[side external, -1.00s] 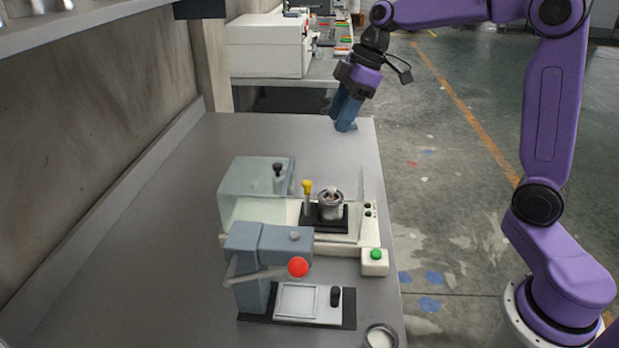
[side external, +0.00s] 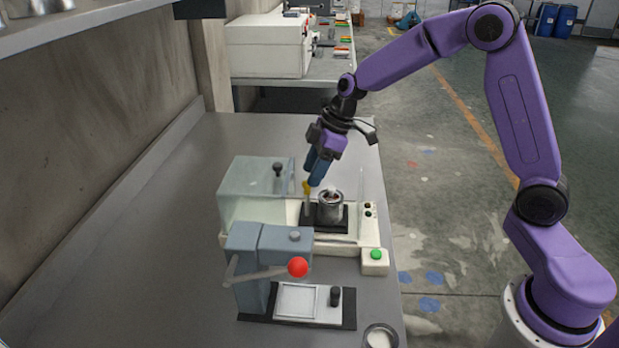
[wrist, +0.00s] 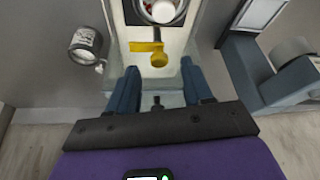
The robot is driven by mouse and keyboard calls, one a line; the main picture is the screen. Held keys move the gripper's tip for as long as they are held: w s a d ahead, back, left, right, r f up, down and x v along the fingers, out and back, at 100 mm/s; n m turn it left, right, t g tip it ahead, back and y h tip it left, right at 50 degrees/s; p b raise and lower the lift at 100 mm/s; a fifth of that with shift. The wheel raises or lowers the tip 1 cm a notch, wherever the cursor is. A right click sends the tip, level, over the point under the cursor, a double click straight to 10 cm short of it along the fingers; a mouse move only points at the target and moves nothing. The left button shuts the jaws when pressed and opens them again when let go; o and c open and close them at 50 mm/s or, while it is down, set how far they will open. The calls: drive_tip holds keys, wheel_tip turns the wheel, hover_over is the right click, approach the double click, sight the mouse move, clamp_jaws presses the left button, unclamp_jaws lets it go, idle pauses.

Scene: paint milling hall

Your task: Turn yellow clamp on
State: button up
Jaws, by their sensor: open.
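The yellow clamp (side external: 306,188) stands on a post beside a metal cup (side external: 330,208) on the white machine. In the wrist view the clamp (wrist: 150,48) shows a round yellow knob and a flat yellow bar reaching left, just beyond my fingertips. The cup (wrist: 163,10) is cut off by the top edge there. My gripper (side external: 314,182) points down at the clamp from behind, partly hiding its top in the side view. In the wrist view my gripper (wrist: 161,78) is open, with nothing between its blue fingers. Whether a finger touches the clamp cannot be told.
A clear cover (side external: 250,185) sits left of the clamp, and an upright clear panel (side external: 361,200) stands right of the cup. A grey press (side external: 270,250) with a red-knobbed lever (side external: 298,267) is in front. The bench behind the machine is clear.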

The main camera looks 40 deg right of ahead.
drive_tip(key=shift+x, duration=1.4)
clamp_jaws()
